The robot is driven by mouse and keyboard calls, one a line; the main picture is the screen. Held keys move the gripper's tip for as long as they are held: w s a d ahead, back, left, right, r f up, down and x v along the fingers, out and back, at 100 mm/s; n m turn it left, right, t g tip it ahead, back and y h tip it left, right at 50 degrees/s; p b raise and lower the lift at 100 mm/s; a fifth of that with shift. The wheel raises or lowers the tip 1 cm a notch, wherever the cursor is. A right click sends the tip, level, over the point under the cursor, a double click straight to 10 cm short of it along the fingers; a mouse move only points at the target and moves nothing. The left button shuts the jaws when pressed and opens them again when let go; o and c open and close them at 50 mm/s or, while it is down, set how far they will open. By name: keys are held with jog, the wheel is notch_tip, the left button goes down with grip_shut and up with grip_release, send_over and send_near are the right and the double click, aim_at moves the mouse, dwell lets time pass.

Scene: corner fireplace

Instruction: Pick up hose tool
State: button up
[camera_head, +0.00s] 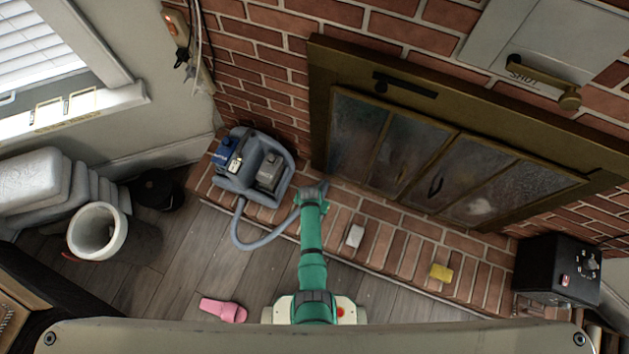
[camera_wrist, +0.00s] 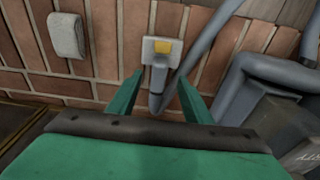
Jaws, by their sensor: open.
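The hose tool (camera_wrist: 161,52) shows in the wrist view, with a pale head, a yellow patch and a grey neck. It lies on the brick hearth. In the head view it is largely hidden by the end of my arm. My gripper (camera_wrist: 160,82) is open, with one green finger on each side of the tool's neck; I cannot tell whether they touch it. In the head view my gripper (camera_head: 312,192) is over the hearth, right of the grey cleaning machine (camera_head: 237,181). The machine's grey hose (camera_head: 236,232) loops towards my gripper.
A whitish block (camera_head: 355,236) and a yellow sponge (camera_head: 441,272) lie on the hearth to the right. A black box (camera_head: 552,270) stands at the far right. The glass-doored fireplace (camera_head: 440,170) rises behind the hearth. A pink object (camera_head: 222,309) and a white-rimmed bucket (camera_head: 88,213) are on the floor.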

jog(key=shift+w+d+f, duration=0.1)
jog(key=shift+f, duration=1.05)
jog(key=shift+w+f, duration=0.1)
jog(key=shift+f, duration=1.05)
jog(key=shift+w+f, duration=0.2)
jog(key=shift+f, duration=0.75)
jog(key=shift+d, duration=0.1)
grip_shut()
